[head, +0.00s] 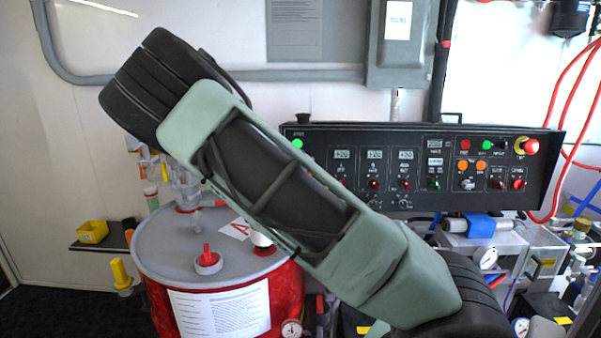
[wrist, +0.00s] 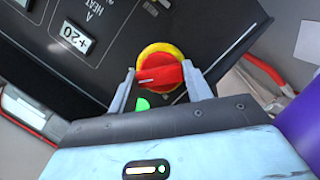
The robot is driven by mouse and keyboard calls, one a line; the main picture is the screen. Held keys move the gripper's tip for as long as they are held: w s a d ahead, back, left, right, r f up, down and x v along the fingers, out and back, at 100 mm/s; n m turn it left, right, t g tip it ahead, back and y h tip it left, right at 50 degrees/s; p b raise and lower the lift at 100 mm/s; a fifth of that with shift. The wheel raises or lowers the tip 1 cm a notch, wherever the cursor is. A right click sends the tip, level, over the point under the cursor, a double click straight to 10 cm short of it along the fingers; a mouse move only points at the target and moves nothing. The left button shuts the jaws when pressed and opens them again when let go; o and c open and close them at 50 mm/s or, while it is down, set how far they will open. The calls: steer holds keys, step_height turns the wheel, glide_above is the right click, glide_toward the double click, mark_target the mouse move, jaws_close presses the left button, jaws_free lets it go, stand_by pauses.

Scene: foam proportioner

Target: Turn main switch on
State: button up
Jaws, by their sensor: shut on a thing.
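The main switch, a red rotary handle (wrist: 168,75) on a round yellow plate (wrist: 160,48), is on the black control panel in the wrist view. A small pale line marks the handle's left side. My gripper (wrist: 159,70) has one grey finger on each side of the red handle and is shut on it. A green light (wrist: 142,104) shows close to the left finger. In the head view, the switch and my gripper are hidden behind my arm, near the left part of the control panel (head: 335,133).
A +20 display (wrist: 75,37) is beside the switch. On the panel's right is a red button on a yellow ring (head: 520,146). A red drum with a grey lid (head: 160,250) stands below my arm. Red hoses (head: 555,190) hang at the right.

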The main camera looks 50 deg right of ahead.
steer(key=shift+m, duration=0.6)
steer(key=shift+y, duration=0.3)
steer(key=o, duration=1)
steer(key=v, duration=1.7)
steer(key=shift+s+a, duration=0.1)
steer(key=shift+s, duration=0.2)
